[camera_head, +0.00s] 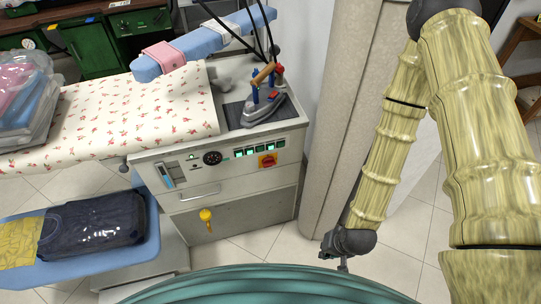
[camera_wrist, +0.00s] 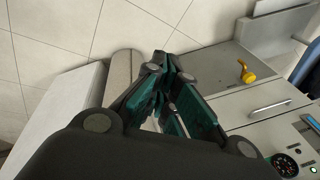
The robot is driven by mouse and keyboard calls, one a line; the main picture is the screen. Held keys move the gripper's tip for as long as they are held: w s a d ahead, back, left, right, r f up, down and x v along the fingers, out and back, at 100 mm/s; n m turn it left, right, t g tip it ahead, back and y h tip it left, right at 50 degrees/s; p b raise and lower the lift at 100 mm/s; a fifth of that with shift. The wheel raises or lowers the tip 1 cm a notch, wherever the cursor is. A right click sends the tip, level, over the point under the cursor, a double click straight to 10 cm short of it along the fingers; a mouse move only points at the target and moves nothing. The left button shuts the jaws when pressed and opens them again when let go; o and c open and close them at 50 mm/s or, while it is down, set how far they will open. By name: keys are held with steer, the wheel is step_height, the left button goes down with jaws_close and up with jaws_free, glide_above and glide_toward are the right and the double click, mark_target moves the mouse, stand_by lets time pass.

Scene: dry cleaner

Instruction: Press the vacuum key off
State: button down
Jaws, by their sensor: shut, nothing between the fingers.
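The ironing station's control panel (camera_head: 225,166) faces me on the front of a grey cabinet. A row of several small keys with green lights (camera_head: 252,150) sits right of a round black gauge (camera_head: 212,158). I cannot read which key is the vacuum key. In the wrist view the gauge (camera_wrist: 285,165) and part of the panel show at the lower right corner. My gripper (camera_head: 343,266) hangs low, right of the cabinet and well apart from the panel. In the wrist view my gripper (camera_wrist: 166,68) is shut and empty, pointing toward the floor and cabinet side.
A red and yellow rotary switch (camera_head: 267,160) sits below the keys. An iron (camera_head: 268,103) stands on top. A yellow valve handle (camera_head: 206,216) hangs below. A beige column (camera_head: 340,110) stands between my arm and the cabinet. Folded dark clothes (camera_head: 92,226) lie at left.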

mark_target(271, 147)
steer(key=w+a+r+m+t+y+b, duration=0.2)
steer(key=w+a+b, duration=0.3)
steer(key=w, duration=0.6)
steer(key=w+a+r+m+t+y+b, duration=0.2)
steer(key=w+a+r+b, duration=0.3)
steer(key=w+a, duration=0.4)
steer(key=shift+w+a+r+m+t+b, duration=0.15)
steer(key=shift+w+a+m+t+b, duration=0.35)
steer(key=shift+w, duration=0.65)
steer(key=shift+d, duration=0.1)
steer(key=w+a, duration=0.2)
steer(key=w, duration=0.6)
steer(key=shift+w+a+b, duration=0.15)
steer(key=shift+a+b, duration=0.2)
steer(key=shift+w, duration=0.15)
steer(key=shift+w+a, duration=0.15)
steer(key=shift+w, duration=0.15)
